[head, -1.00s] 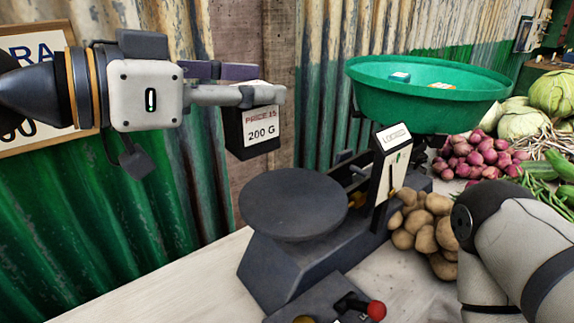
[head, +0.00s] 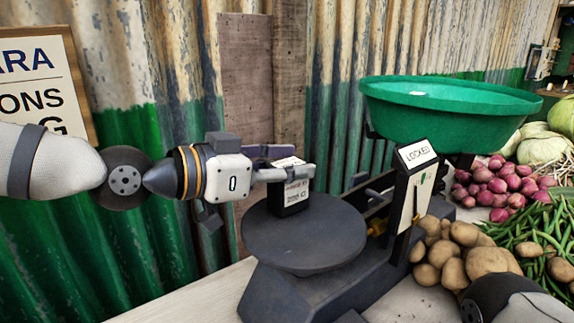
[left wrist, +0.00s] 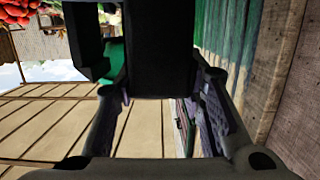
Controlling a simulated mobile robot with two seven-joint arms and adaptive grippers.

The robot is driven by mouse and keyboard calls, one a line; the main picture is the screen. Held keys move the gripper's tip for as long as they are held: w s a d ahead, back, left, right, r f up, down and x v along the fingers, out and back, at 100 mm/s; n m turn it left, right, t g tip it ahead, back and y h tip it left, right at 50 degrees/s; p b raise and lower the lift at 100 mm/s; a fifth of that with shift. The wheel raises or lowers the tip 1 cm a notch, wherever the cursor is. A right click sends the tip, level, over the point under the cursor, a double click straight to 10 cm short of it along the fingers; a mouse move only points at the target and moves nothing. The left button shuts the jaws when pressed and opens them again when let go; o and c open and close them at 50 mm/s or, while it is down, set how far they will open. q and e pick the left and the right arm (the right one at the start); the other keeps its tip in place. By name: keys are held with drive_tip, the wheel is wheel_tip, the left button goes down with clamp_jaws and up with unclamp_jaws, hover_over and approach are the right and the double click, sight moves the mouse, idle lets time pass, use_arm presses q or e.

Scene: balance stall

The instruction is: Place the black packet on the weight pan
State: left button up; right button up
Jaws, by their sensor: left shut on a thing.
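The black packet (head: 290,199) has a white label and hangs upright in my left gripper (head: 290,170). The fingers are shut on its upper part. In the head view it shows over the far part of the round dark weight pan (head: 305,243). I cannot tell whether its bottom touches the pan or is just above it. In the left wrist view the packet (left wrist: 160,50) is a dark block between the two fingers (left wrist: 165,120). The pan looks otherwise empty. My right gripper is out of view; only part of my right arm shows at the lower right.
A green basin (head: 450,112) sits at the scale's other end. Potatoes (head: 490,262), onions (head: 495,185), green beans (head: 525,235) and cabbages (head: 540,150) lie to the right. A corrugated wall stands behind.

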use_arm(q)
drive_tip(key=shift+f, duration=0.1)
drive_tip(key=o, duration=1.3)
drive_tip(key=shift+s+a+r, duration=0.1)
drive_tip(key=shift+a+r, duration=0.05)
drive_tip(key=shift+r, duration=0.1)
drive_tip(key=v, duration=1.1)
drive_tip(key=shift+s+a+p, duration=0.25)
drive_tip(key=shift+p, duration=0.2)
drive_tip(key=shift+f, duration=0.1)
